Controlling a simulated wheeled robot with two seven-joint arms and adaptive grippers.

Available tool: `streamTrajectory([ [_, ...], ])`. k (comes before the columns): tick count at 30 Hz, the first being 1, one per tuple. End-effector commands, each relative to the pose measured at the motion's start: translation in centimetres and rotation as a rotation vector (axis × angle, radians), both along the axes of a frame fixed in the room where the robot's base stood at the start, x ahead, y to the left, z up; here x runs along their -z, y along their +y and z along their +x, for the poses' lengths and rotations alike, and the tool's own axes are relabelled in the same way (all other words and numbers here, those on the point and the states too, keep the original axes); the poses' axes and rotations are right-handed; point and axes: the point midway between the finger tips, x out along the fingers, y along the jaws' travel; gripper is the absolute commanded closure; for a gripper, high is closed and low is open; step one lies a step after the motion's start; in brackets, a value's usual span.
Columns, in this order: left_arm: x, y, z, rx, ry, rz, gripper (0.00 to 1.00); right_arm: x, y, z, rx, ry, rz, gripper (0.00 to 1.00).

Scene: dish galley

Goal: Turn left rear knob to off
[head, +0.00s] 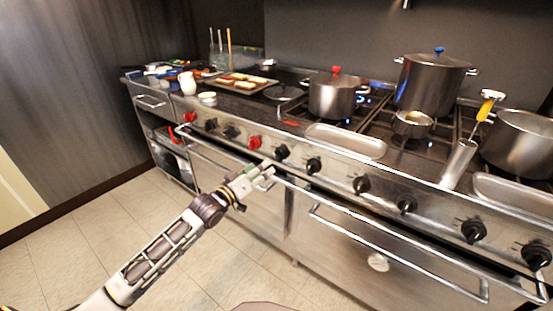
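A row of knobs runs along the steel front panel of the range. Two are red: one at the far left (190,116) and one farther right (254,142). The others are black, among them a pair (211,124) between the red ones and one (282,152) just right of the second red knob. No label shows which is the left rear knob. My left gripper (268,175) is below and in front of the second red knob, near the oven handle bar, and appears apart from the knobs. Its finger opening is too small to tell. My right gripper is out of view.
A pot with a red-knobbed lid (333,96), a tall pot with a blue-knobbed lid (432,82) and a small saucepan (412,124) stand on the burners. Steel trays (346,140) lie along the front edge. Oven handle bars (395,250) project below the knobs. The tiled floor (70,250) is clear.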

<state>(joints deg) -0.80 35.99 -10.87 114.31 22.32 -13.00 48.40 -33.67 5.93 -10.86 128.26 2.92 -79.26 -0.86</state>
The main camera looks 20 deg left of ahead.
Motion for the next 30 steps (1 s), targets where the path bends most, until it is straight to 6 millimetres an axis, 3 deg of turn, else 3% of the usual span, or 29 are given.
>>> streamTrajectory([
  [30, 0.0, -2.3, 6.2, 0.001, 0.000, -0.001, 0.33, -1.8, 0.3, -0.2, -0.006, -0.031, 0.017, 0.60],
])
